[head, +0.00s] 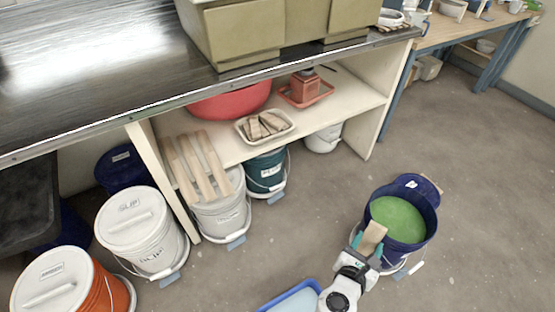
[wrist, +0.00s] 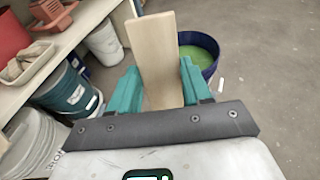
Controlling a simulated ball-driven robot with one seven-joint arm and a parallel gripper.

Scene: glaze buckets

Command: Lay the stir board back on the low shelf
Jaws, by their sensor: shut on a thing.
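My gripper (wrist: 160,92) is shut on the stir board (wrist: 154,45), a flat pale wooden board that stands up between the teal fingers. In the head view the board (head: 372,236) shows at the near left rim of the blue bucket of green glaze (head: 399,219), with my gripper (head: 366,250) just below it. From these views I cannot tell whether the board touches the bucket. The low shelf (head: 345,103) is under the steel counter at the upper left of the gripper. Several wooden boards (head: 192,166) lie side by side at its left end, sticking out over the front edge.
The shelf also holds a red basin (head: 232,101), a tray of wooden blocks (head: 266,126) and a red scale (head: 305,88). Lidded white buckets (head: 140,231) and a teal bucket (head: 267,172) stand below and left. A blue-rimmed tray (head: 292,299) lies at the bottom. Floor between shelf and glaze bucket is clear.

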